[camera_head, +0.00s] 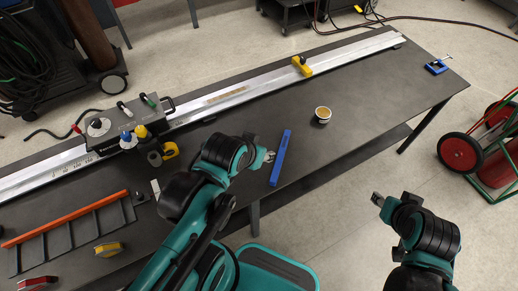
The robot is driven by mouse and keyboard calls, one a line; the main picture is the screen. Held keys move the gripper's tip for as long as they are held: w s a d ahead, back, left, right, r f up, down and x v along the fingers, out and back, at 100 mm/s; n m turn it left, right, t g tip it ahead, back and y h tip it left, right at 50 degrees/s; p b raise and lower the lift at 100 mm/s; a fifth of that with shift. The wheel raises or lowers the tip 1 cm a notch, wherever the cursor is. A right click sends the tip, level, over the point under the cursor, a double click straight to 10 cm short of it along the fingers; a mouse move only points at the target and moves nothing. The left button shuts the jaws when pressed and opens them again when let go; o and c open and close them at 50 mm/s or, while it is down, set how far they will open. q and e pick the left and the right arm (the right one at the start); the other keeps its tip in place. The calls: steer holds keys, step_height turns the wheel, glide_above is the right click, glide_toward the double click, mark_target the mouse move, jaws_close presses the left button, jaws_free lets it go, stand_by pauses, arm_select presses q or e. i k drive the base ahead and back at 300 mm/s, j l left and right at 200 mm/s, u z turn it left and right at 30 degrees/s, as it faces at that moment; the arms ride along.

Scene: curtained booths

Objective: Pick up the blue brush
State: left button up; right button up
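A long, narrow blue bar, which I take to be the blue brush (280,158), lies on the dark table near its front edge. My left gripper (269,157) is just left of it, over the table; a small gap seems to show, but I cannot tell whether they touch. The fingers are too small to read as open or shut. My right gripper (377,199) is off the table's front side, over the floor, well right of the brush. Its fingers are also too small to judge, and I see nothing in it.
A cup (323,115) stands right of the brush on the dark table (370,85). A long metal rail (245,92) crosses the back. A grey machine box (125,122), a yellow tool (170,150) and an orange-edged rack (70,220) are left. A blue clamp (437,67) lies far right.

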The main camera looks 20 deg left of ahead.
mark_target(276, 169)
steer(key=u, duration=0.55)
steer(key=l, duration=0.25)
steer(key=k+l+u, duration=0.1)
steer(key=i+l+u, duration=0.1)
steer(key=l+u, duration=0.15)
steer(key=l, duration=0.75)
steer(key=l+u, duration=0.3)
steer(key=l, duration=0.7)
steer(key=i+l+u, duration=0.35)
steer(key=i+l, duration=0.45)
